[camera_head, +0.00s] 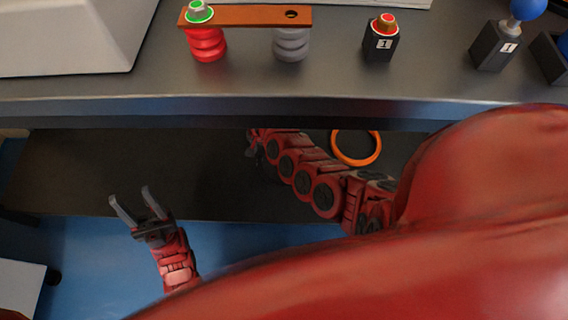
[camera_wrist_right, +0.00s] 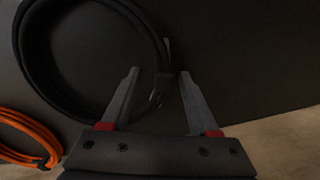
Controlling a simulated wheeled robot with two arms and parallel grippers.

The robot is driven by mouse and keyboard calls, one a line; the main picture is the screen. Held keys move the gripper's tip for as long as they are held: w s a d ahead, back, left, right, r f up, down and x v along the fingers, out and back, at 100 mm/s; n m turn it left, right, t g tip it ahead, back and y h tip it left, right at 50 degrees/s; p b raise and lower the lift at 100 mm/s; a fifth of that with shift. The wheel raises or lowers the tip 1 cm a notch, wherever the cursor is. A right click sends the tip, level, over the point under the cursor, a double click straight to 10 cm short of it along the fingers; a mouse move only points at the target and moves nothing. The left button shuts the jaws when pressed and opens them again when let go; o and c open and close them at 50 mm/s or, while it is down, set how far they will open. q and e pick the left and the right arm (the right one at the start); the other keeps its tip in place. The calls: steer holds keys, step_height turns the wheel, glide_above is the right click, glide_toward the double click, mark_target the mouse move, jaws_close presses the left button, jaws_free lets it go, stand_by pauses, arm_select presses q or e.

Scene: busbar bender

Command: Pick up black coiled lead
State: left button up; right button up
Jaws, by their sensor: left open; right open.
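The black coiled lead (camera_wrist_right: 150,42) lies on the dark lower shelf in the right wrist view. Its right side, with a tie and a pale metal tip, lies near my right gripper (camera_wrist_right: 156,82). That gripper is open, with its left finger overlapping the coil's edge in the picture; I cannot tell whether they touch. In the head view, my right arm reaches onto the shelf and its gripper and the black lead cannot be made out. My left gripper (camera_head: 130,201) is open and empty at the shelf's front edge.
An orange coiled lead (camera_head: 357,160) lies on the lower shelf (camera_head: 90,170); it also shows in the right wrist view (camera_wrist_right: 30,135). The bench top (camera_head: 250,80) above holds a copper bar (camera_head: 250,16) on red and grey insulators, and several black blocks. The left shelf is clear.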

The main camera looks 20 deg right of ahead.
jaws_close()
stand_by(1.4)
